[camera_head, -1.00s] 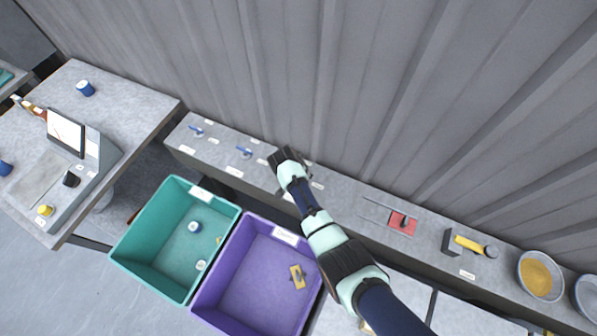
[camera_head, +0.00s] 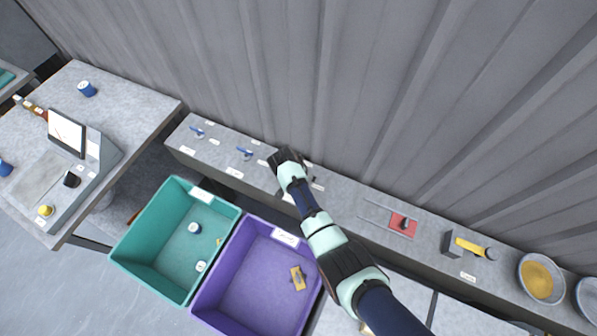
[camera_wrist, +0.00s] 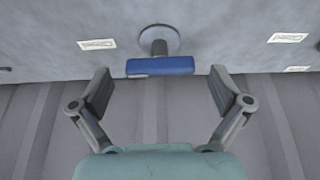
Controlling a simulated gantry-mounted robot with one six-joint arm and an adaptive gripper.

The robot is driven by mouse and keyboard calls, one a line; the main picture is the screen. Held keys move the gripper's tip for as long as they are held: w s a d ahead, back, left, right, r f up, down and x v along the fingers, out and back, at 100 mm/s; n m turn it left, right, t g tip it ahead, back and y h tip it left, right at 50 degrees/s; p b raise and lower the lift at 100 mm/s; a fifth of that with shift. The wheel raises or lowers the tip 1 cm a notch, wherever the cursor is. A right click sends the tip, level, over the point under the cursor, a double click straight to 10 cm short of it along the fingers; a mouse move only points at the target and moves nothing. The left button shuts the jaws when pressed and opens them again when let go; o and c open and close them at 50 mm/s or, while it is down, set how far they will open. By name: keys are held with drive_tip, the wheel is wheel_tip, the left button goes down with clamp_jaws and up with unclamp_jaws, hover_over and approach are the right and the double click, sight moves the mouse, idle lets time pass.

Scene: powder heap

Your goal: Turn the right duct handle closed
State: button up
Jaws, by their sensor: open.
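In the wrist view a blue handle bar (camera_wrist: 160,66) sits on a short grey stem with a round grey base. The bar lies crosswise between the two fingertips of my gripper (camera_wrist: 160,80), with a gap at each end. My gripper is open and does not appear to touch it. In the head view my gripper (camera_head: 284,158) is over the grey ledge and hides this handle. Two other blue handles stand to its left on the ledge, a middle one (camera_head: 244,153) and a far left one (camera_head: 197,131).
The ledge (camera_head: 345,195) runs along a ribbed grey wall (camera_head: 330,80) and bears small white labels. A red block (camera_head: 403,223), a yellow-handled tool (camera_head: 468,245) and a bowl of yellow powder (camera_head: 540,277) lie to the right. A teal bin (camera_head: 125,252) and a purple bin (camera_head: 203,300) stand in front.

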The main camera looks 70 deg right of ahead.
drive_tip(key=v, duration=1.2)
drive_tip(key=w+a+r+n+t, duration=0.4)
drive_tip(key=w+a+r+n, duration=0.1)
drive_tip(key=a, duration=0.5)
drive_tip(key=w+a+r+n+t, duration=0.4)
drive_tip(key=w+a+r+n, duration=0.1)
drive_tip(key=a, duration=0.5)
drive_tip(key=s+a+r+n+t+y, duration=0.25)
drive_tip(key=a+r+n, duration=0.25)
drive_tip(key=a+r, duration=0.3)
drive_tip(key=s+a+r+n+t+y, duration=0.2)
drive_tip(key=a+r+n+t, duration=0.3)
drive_tip(key=a, duration=0.6)
wheel_tip(320, 180, up, 21)
drive_tip(key=d+m+g+p, duration=0.1)
drive_tip(key=g+p, duration=0.1)
drive_tip(key=p, duration=1.9)
drive_tip(key=shift+w+p, duration=0.25)
drive_tip(key=shift+p, duration=0.05)
